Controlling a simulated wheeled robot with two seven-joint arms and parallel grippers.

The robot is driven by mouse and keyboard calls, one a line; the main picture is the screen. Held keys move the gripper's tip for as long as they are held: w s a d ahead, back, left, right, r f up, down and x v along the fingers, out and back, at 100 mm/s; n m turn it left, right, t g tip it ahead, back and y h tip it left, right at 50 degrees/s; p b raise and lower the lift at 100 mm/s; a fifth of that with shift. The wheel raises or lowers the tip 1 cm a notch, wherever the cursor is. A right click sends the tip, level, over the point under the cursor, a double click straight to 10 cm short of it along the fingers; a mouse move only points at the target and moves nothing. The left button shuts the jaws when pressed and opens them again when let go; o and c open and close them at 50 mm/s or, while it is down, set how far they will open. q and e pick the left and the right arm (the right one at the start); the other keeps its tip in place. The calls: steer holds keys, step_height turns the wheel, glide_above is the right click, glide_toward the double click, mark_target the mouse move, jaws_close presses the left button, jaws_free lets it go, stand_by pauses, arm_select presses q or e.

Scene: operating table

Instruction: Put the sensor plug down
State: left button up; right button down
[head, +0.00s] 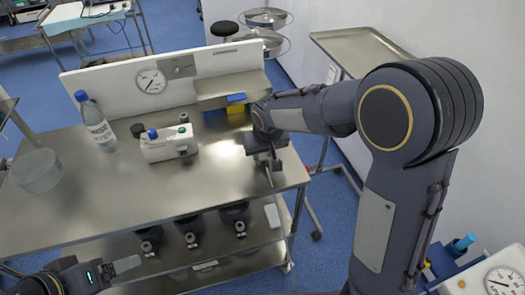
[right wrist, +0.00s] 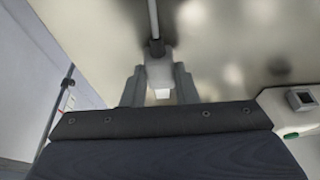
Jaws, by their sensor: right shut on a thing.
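The sensor plug (right wrist: 160,72) is a light grey block with a dark collar and a thin grey cable running up from it in the right wrist view. My right gripper (right wrist: 158,88) is shut on it, with one finger on each side. In the head view my right gripper (head: 265,160) is over the right end of the steel table (head: 190,190), and the plug is mostly hidden there. Whether the plug touches the table is unclear. My left gripper (head: 122,266) is at the lower left, in front of the table; its finger opening cannot be made out.
A white device (head: 168,147) with blue and green caps stands mid-table, left of my right gripper. A bottle (head: 97,125) and a clear tub (head: 36,171) stand at the left. Blue and yellow items (head: 236,104) lie by the back panel. The front middle of the table is clear.

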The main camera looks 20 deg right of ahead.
steer(key=c, duration=1.1)
jaws_free()
steer(key=shift+f, duration=0.1)
steer(key=shift+c, duration=0.2)
steer(key=shift+r, duration=0.2)
steer(key=p+v, duration=0.2)
steer(key=v, duration=1.1)
steer(key=s+d+f+m+t+y, duration=0.1)
steer(key=s+d, duration=0.1)
steer(key=s, duration=0.9)
steer(key=s+d+f+m+y, duration=0.1)
steer(key=s+d+f+y, duration=0.1)
steer(key=s, duration=0.9)
steer(key=shift+s+d+t+y, duration=0.3)
steer(key=shift+d+t, duration=0.1)
steer(key=shift+d, duration=0.4)
